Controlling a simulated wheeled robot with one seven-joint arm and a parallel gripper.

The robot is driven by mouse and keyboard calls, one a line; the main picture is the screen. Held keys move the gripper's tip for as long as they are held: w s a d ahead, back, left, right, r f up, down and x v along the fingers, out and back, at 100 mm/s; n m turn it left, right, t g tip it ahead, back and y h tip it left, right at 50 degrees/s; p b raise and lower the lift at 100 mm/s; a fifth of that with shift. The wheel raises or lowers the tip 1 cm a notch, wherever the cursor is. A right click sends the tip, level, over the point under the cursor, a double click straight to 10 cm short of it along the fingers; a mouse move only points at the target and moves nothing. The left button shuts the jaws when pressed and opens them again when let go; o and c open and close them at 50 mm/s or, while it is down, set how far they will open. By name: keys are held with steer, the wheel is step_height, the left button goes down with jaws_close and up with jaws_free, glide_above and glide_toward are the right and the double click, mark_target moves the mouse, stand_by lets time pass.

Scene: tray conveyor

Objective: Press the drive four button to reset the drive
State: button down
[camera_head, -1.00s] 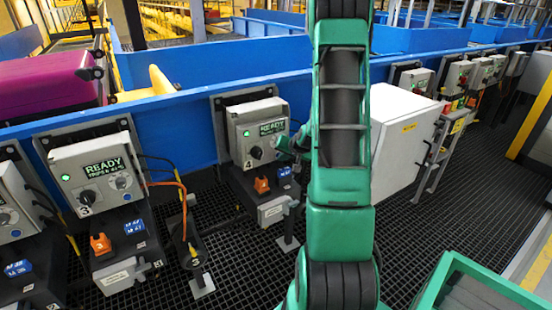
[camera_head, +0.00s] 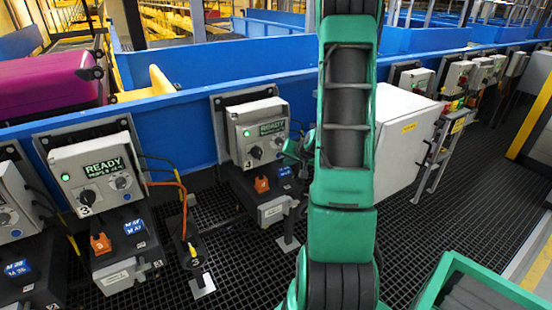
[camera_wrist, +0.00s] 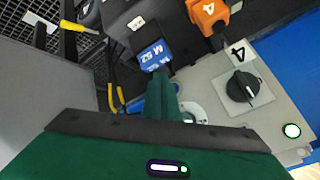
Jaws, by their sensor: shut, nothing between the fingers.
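The drive four box (camera_head: 246,122) is grey with a lit READY display (camera_head: 272,127), a green light and a black knob (camera_head: 257,152). The wrist view shows its "4" label (camera_wrist: 238,51), the knob (camera_wrist: 241,87) and the lit green light (camera_wrist: 291,130). A round button with a pale ring (camera_wrist: 193,112) lies beside the knob, partly hidden by my fingers. My gripper (camera_head: 291,149) is shut and empty, at the right side of the box front. In the wrist view the green fingertips (camera_wrist: 162,78) overlap the button's edge; I cannot tell whether they touch it.
The drive three box (camera_head: 92,165) stands to the left, also showing READY. Below drive four are an orange plug (camera_head: 262,185) and a blue tag (camera_wrist: 154,54). A large white cabinet (camera_head: 405,145) stands right of my arm. Dark grating (camera_head: 240,270) covers the floor.

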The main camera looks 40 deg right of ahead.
steer(key=shift+s+a, duration=0.2)
steer(key=shift+s, duration=0.5)
steer(key=shift+s+a, duration=0.15)
steer(key=shift+s, duration=0.55)
steer(key=s+a+r+n+g+y, duration=0.1)
steer(key=s+a+r+n+g, duration=0.1)
steer(key=a+r, duration=0.45)
steer(key=s+a+r+n+g+y, duration=0.1)
steer(key=s+a+r+g, duration=0.2)
steer(key=s+a, duration=0.6)
steer(key=s+a+r+n+g+y, duration=0.1)
steer(key=s+a+r+g, duration=0.2)
steer(key=s+a+r, duration=0.4)
steer(key=s+a, duration=0.2)
steer(key=s, duration=0.5)
steer(key=shift+s+a+r+n, duration=0.15)
steer(key=shift+a+n, duration=0.1)
steer(key=shift+n, duration=0.15)
steer(key=shift+w+f+g, duration=0.25)
steer(key=shift+w+g, duration=0.05)
steer(key=shift+w, duration=0.3)
